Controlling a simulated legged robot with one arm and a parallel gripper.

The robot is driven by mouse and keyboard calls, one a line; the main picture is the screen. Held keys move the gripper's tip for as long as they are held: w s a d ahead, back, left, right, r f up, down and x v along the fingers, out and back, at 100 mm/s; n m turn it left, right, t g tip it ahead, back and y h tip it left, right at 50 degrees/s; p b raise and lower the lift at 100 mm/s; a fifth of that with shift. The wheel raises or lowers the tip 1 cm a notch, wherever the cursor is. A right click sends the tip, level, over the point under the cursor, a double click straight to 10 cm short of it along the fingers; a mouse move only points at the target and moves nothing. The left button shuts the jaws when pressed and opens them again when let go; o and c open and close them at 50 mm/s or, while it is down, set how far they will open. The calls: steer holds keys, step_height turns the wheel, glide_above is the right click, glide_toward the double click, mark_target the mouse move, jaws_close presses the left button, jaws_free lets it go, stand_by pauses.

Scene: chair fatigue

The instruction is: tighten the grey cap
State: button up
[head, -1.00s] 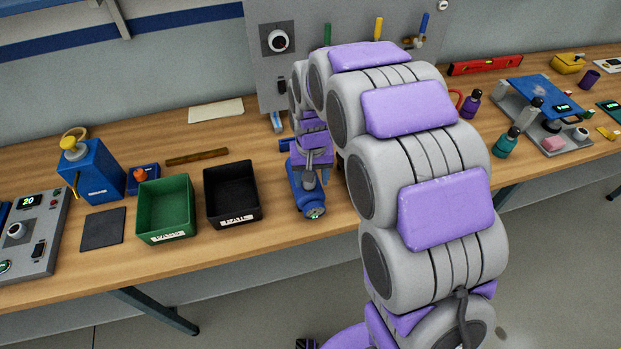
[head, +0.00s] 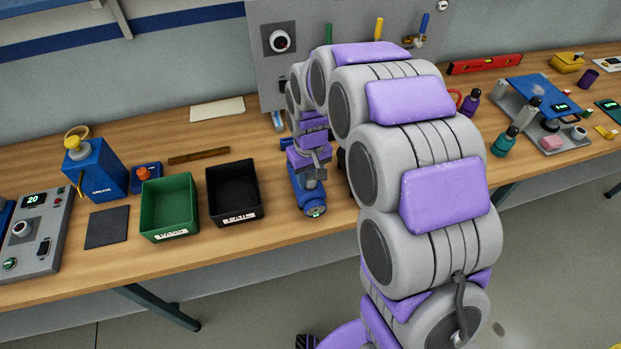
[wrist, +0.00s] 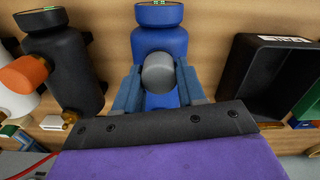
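The grey cap (wrist: 158,72) is a short round piece on the blue body (wrist: 160,42), which has a dark round end with a small lit display. In the head view the blue body (head: 311,198) stands near the front edge of the bench, with its display end facing forward. My gripper (wrist: 158,78) has its two blue-grey fingers on the left and right of the cap. Whether both fingers press on the cap or leave a thin gap cannot be told. In the head view my wrist covers the cap.
A black bin (head: 233,215) and a green bin (head: 168,234) stand left of the blue body. In the wrist view a dark body with an orange cap (wrist: 25,74) stands to the left. A control panel (head: 281,80) rises behind my arm.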

steer(key=c, duration=0.4)
steer(key=shift+w+m+p, duration=0.1)
steer(key=shift+m+p, duration=0.3)
steer(key=shift+m, duration=1.6)
steer(key=shift+d+r+m+p, duration=0.15)
steer(key=shift+m+p, duration=0.55)
steer(key=shift+m, duration=0.5)
steer(key=shift+f+m, duration=0.2)
steer(key=shift+m, duration=0.6)
steer(key=shift+r+m+p, duration=0.15)
steer(key=shift+m+p, duration=0.6)
steer(key=shift+m, duration=0.25)
steer(key=shift+m+p, duration=0.4)
steer(key=shift+m, duration=0.6)
